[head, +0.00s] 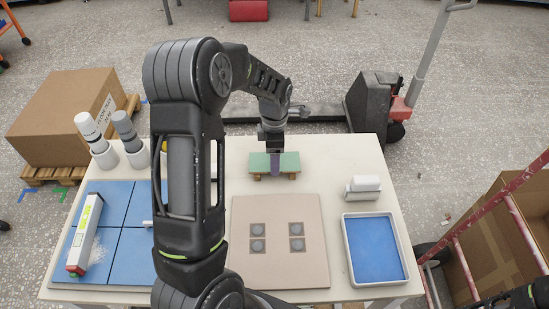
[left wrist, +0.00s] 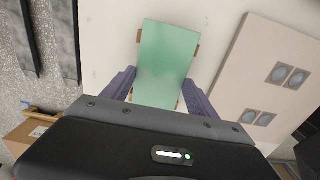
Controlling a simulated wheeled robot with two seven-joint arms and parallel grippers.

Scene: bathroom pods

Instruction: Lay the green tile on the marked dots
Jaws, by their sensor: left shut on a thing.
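The green tile (head: 290,160) lies flat on small wooden supports at the back middle of the white table. My left gripper (head: 275,165) reaches down over it, its purple fingers across the tile's width. In the left wrist view the tile (left wrist: 165,60) runs between the two fingers of the left gripper (left wrist: 159,92), which is shut on its sides. The pinkish-beige board (head: 310,215) in front bears several grey round dots on dark squares, all bare. It also shows in the left wrist view (left wrist: 250,70), right of the tile.
A blue-lined tray (head: 374,250) stands at the right, with a white roller-like object (head: 363,188) behind it. Blue tiles (head: 118,205), a long white tool (head: 86,233) and two upright cylinders are at the left. My arm hides part of the left-middle table.

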